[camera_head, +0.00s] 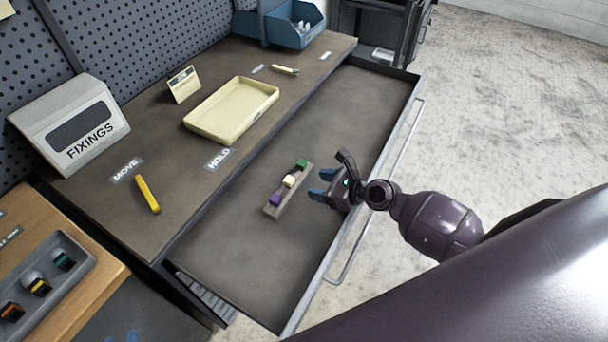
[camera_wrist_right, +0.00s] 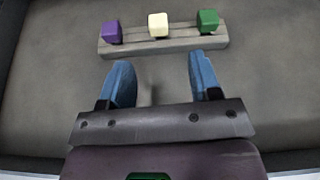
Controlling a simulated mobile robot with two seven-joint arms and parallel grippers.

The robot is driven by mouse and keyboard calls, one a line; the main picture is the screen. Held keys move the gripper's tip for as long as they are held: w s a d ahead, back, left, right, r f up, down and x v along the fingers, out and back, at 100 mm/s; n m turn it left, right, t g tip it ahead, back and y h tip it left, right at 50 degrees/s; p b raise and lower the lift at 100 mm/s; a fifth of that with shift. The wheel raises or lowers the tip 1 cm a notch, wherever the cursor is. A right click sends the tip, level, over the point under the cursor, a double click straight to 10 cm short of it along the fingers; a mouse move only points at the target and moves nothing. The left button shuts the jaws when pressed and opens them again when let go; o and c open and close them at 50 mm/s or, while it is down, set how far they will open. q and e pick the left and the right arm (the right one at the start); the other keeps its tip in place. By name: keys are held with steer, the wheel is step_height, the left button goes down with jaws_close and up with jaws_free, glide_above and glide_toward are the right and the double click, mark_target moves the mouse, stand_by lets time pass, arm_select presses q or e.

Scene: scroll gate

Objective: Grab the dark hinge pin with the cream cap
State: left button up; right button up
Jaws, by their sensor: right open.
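The cream cap (camera_head: 289,181) is the middle one of three caps on a small grey holder (camera_head: 272,211) in the open drawer. In the right wrist view the cream cap (camera_wrist_right: 158,24) stands between a purple cap (camera_wrist_right: 112,32) and a green cap (camera_wrist_right: 208,21) on the holder (camera_wrist_right: 180,47). The dark pin under the cream cap cannot be made out. My right gripper (camera_head: 318,185) is open and empty, beside the holder. In the right wrist view its blue fingers (camera_wrist_right: 160,78) point toward the holder, apart from it, with the cream cap ahead between them. My left gripper is not in view.
The drawer floor (camera_head: 360,110) around the holder is clear. The drawer's front edge and handle (camera_head: 380,185) lie under my right arm. On the bench are a cream tray (camera_head: 268,98), a yellow bar (camera_head: 147,194) and a FIXINGS box (camera_head: 70,125). A grey tray (camera_head: 85,258) holds several capped pieces.

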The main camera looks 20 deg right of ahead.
mark_target(290, 179)
steer(key=shift+s, duration=0.15)
steer(key=shift+a+m, duration=0.1)
steer(key=shift+m, duration=0.2)
steer(key=x, duration=0.5)
steer(key=shift+w+a+f+b, duration=0.15)
steer(key=shift+w+a+b, duration=0.05)
steer(key=shift+w+b, duration=0.15)
steer(key=shift+w+a+f, duration=0.1)
steer(key=shift+w+a, duration=0.25)
steer(key=b+x, duration=0.1)
steer(key=x, duration=0.3)
steer(key=shift+w, duration=0.1)
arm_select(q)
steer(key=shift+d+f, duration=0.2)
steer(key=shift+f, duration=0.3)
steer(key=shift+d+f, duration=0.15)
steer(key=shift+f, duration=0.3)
arm_select(e)
steer(key=c, duration=1.1)
